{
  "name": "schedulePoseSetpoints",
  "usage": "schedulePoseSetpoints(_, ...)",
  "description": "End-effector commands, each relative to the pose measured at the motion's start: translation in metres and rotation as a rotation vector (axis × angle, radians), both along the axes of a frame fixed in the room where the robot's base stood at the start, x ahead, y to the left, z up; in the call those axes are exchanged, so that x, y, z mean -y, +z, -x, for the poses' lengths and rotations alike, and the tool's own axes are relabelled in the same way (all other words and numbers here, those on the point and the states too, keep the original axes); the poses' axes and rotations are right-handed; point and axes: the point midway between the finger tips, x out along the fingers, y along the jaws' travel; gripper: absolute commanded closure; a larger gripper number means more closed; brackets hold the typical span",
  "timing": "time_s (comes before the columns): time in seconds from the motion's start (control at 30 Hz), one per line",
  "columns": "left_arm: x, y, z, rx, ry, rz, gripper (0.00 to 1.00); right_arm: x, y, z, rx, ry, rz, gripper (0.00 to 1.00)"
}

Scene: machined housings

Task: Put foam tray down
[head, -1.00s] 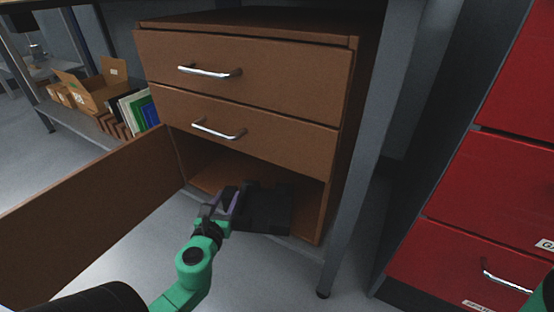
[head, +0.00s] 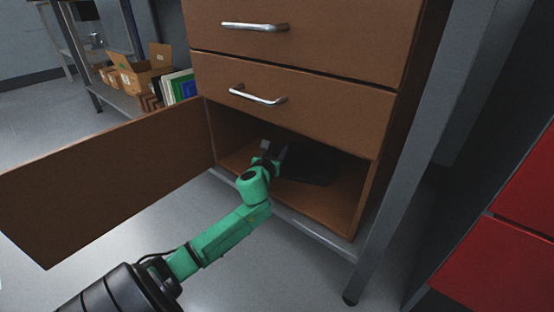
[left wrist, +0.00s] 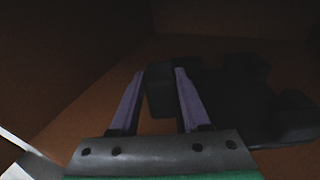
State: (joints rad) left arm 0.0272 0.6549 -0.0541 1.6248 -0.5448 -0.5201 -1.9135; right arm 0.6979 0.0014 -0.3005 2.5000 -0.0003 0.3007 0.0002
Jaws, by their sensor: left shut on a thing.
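The black foam tray (head: 308,164) is inside the open lower compartment of the brown cabinet (head: 362,182). It also shows dark in the left wrist view (left wrist: 235,98), close to the compartment floor; whether it rests on the floor is too dark to tell. My left gripper (head: 270,160) reaches into the compartment. In the left wrist view its two purple fingers (left wrist: 158,92) are shut on the near left part of the tray. My right gripper is not in view.
The cabinet door (head: 110,185) stands open to the left. Two closed drawers with metal handles (head: 258,96) are above the compartment. A grey table leg (head: 400,160) stands right of the cabinet, and red drawers (head: 490,265) stand farther right. Cardboard boxes (head: 140,70) are at the back left.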

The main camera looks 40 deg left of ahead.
Motion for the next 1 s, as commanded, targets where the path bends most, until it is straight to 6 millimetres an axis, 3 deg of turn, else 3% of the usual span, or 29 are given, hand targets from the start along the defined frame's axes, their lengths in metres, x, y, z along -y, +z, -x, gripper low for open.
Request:
schedulePoseSetpoints(0.2,0.000,-0.001,0.000,-0.004,0.000,0.002,1.00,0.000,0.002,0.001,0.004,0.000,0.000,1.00)
schedulePoseSetpoints(0.23,0.000,-0.001,0.000,-0.004,0.001,0.001,0.46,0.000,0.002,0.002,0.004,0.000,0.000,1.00)
schedulePoseSetpoints(0.3,0.000,-0.001,0.000,-0.004,0.001,0.001,0.24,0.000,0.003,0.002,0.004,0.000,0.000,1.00)
schedulePoseSetpoints(0.7,0.002,0.003,0.004,-0.004,0.000,0.001,0.24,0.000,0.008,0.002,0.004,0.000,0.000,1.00)
schedulePoseSetpoints(0.87,0.012,0.009,0.026,-0.008,0.000,0.001,0.24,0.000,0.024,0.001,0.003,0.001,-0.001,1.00)
schedulePoseSetpoints(1.0,0.025,0.015,0.058,-0.009,0.000,0.002,0.24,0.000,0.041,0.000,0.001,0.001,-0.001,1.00)
